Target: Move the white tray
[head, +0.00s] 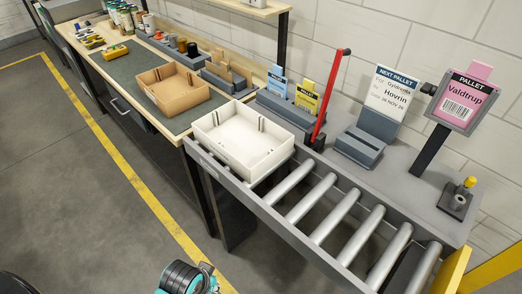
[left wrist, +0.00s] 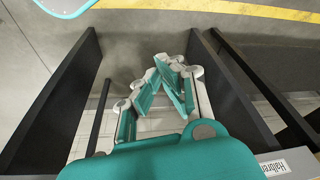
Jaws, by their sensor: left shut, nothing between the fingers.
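The white tray (head: 243,138) is an open, empty-looking box with notched inner walls. It rests on the left end of the roller conveyor (head: 340,218) in the head view. My left gripper (left wrist: 168,66) shows in the left wrist view with its teal fingers closed together and nothing between them. It is apart from the tray, which is not in the left wrist view. A black and teal part of my own arm shows at the bottom of the head view, but no fingers show there. My right gripper is in neither view.
A brown tray (head: 173,88) stands on the workbench mat, left of the white tray. A red post (head: 332,95), a "Next pallet" sign (head: 387,95) and a pink pallet card (head: 462,98) stand behind the conveyor. The rollers right of the white tray are clear.

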